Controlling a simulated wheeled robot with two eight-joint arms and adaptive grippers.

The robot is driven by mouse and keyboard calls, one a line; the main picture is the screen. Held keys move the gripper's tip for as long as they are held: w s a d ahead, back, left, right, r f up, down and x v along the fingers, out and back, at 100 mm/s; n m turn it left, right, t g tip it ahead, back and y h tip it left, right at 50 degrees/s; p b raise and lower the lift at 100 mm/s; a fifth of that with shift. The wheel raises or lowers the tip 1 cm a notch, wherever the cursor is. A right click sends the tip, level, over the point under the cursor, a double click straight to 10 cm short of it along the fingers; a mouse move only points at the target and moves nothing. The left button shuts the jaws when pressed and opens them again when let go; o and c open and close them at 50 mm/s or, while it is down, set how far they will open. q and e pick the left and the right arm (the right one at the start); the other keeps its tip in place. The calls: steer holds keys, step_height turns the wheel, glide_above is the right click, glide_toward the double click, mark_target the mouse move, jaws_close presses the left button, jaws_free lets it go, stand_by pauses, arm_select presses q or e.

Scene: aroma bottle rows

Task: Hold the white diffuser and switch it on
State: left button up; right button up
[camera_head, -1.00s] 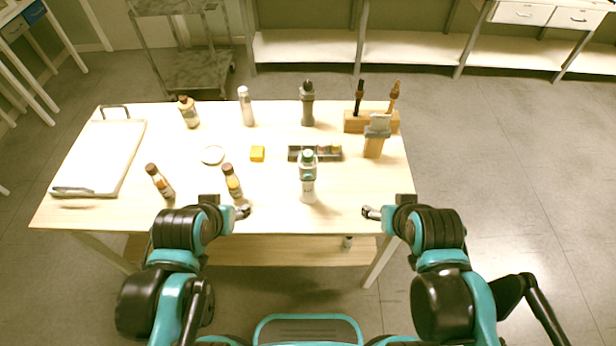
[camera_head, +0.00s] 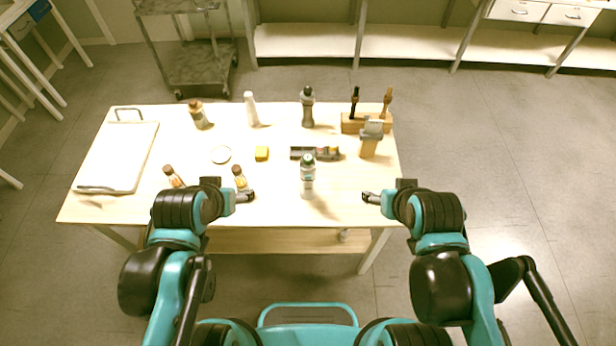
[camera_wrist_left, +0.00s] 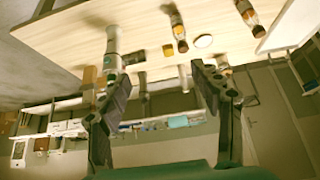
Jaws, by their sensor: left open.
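A white bottle with a green top (camera_head: 307,180) stands upright near the table's front edge; it also shows in the left wrist view (camera_wrist_left: 112,45). A slim white cylinder (camera_head: 251,109) stands in the back row. I cannot tell for sure which of the two is the white diffuser. My left gripper (camera_head: 247,196) is open and empty at the front edge, left of the green-topped bottle; its spread fingers show in the left wrist view (camera_wrist_left: 160,75). My right gripper (camera_head: 371,197) is right of that bottle, apart from it; its jaws are too small to read.
A grey-black bottle (camera_head: 307,107), wooden holder (camera_head: 366,123), dark tray (camera_head: 301,153), yellow block (camera_head: 262,153), white disc (camera_head: 221,155) and white board (camera_head: 118,157) occupy the table.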

arm_select(q)
steer(key=w+d+f+m+g+h+b, duration=0.2)
steer(key=w+d+f+m+h+b, duration=0.25)
steer(key=w+f+b, duration=0.45)
steer(key=w+d+f+m+g+h+b, duration=0.1)
steer(key=w+d+f+m+h+b, duration=0.35)
steer(key=f, duration=0.65)
steer(key=m+h+b, duration=0.2)
steer(key=m+b, duration=0.1)
steer(key=m, duration=0.2)
glide_toward(302, 191)
steer(key=shift+w+d+r, duration=0.35)
steer(key=shift+d+r, duration=0.05)
steer(key=shift+w+d+f+b, duration=0.1)
steer(key=shift+d+f+b, duration=0.15)
steer(key=shift+b, duration=0.05)
steer(key=b+x, duration=0.3)
steer(key=x, duration=0.5)
steer(key=shift+d+r, duration=0.1)
steer(key=shift+d+f, duration=0.25)
steer(key=shift+d, duration=0.35)
arm_select(e)
step_height(302, 191, down, 21)
arm_select(q)
steer(key=c, duration=0.8)
arm_select(e)
jaws_close()
